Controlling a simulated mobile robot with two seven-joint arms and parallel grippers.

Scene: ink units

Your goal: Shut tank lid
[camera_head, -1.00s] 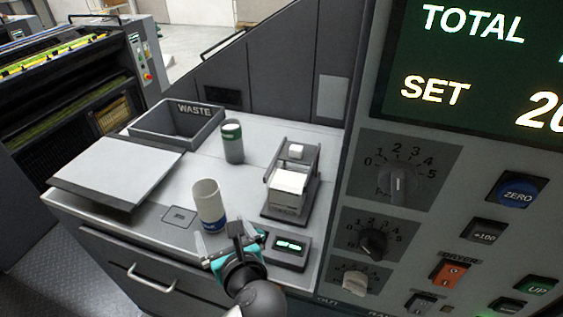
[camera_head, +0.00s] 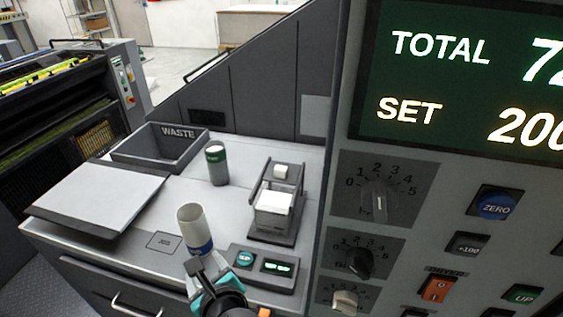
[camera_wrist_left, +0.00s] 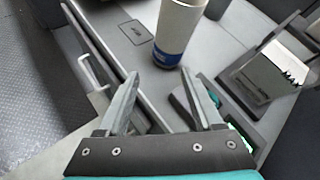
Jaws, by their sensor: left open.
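I cannot make out a tank or an open lid for certain in these views. A flat pale panel with a dark edge (camera_head: 95,200) lies at the left of the worktop; I cannot tell if it is a lid. My left gripper (camera_head: 207,265) is open and empty at the worktop's front edge, just in front of a white cup with a blue band (camera_head: 192,224). In the left wrist view the two fingers (camera_wrist_left: 159,78) are spread, with the cup (camera_wrist_left: 178,30) beyond them, apart from them. My right gripper is not in view.
A grey WASTE bin (camera_head: 190,158) stands behind the panel. A green-and-white can (camera_head: 217,165) and a holder with white sheets (camera_head: 273,205) stand farther back. A small control box (camera_head: 263,264) sits near the gripper. A control panel with knobs (camera_head: 378,203) rises at right.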

